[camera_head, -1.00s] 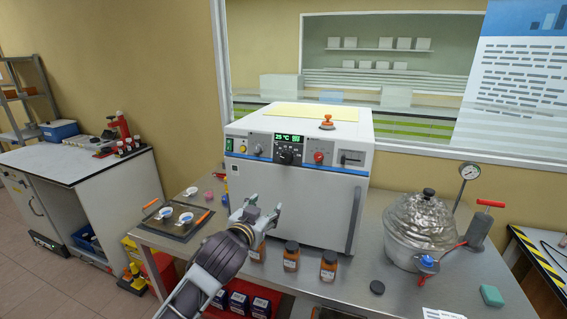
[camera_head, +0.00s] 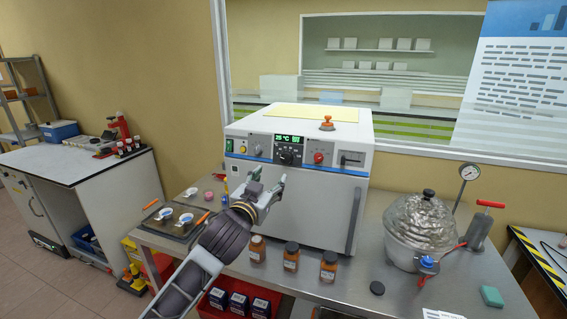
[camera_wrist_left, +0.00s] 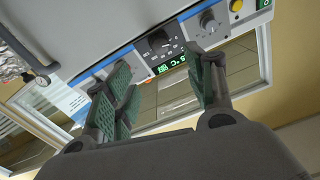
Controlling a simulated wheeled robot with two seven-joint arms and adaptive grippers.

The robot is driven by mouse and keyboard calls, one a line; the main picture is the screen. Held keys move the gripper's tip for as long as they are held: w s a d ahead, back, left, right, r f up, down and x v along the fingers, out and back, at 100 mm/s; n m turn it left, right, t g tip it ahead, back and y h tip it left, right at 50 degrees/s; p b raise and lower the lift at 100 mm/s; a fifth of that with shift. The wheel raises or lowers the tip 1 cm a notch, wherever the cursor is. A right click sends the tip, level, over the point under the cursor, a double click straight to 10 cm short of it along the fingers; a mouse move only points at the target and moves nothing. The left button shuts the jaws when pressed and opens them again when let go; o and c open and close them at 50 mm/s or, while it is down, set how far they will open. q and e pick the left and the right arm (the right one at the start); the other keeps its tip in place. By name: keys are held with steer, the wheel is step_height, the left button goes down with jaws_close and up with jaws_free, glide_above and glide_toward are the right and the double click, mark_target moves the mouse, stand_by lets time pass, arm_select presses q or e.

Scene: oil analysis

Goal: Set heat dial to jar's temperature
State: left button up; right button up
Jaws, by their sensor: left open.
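The white oven (camera_head: 300,170) stands on the steel bench. Its green display (camera_head: 288,139) reads about 25 °C. The black heat dial (camera_head: 287,157) sits just below the display. In the left wrist view the dial (camera_wrist_left: 158,41) lies beyond my fingers, between their tips, with the display (camera_wrist_left: 170,66) beside it. My left gripper (camera_head: 264,184) is open and empty in front of the oven door, below the dial and apart from it. Brown jars with labels, one (camera_head: 291,256) among them, stand on the bench before the oven; their writing is too small to read. My right gripper is not in view.
A red knob (camera_head: 318,158) sits right of the dial, with a grey knob to its left. A metal pot (camera_head: 421,232) with a gauge stands at the right. A dark tray (camera_head: 176,219) with small dishes lies at the left.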

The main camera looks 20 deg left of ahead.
mark_target(285, 160)
arm_select(q)
steer(key=w+p, duration=0.1)
steer(key=w, duration=0.9)
steer(key=shift+d+p, duration=0.1)
steer(key=shift+p, duration=0.2)
steer(key=shift+w, duration=1.65)
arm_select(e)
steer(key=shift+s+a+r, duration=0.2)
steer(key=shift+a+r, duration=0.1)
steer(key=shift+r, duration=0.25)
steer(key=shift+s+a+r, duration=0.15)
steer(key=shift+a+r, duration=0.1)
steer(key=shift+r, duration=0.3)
arm_select(q)
steer(key=shift+p, duration=0.3)
steer(key=c, duration=1.1)
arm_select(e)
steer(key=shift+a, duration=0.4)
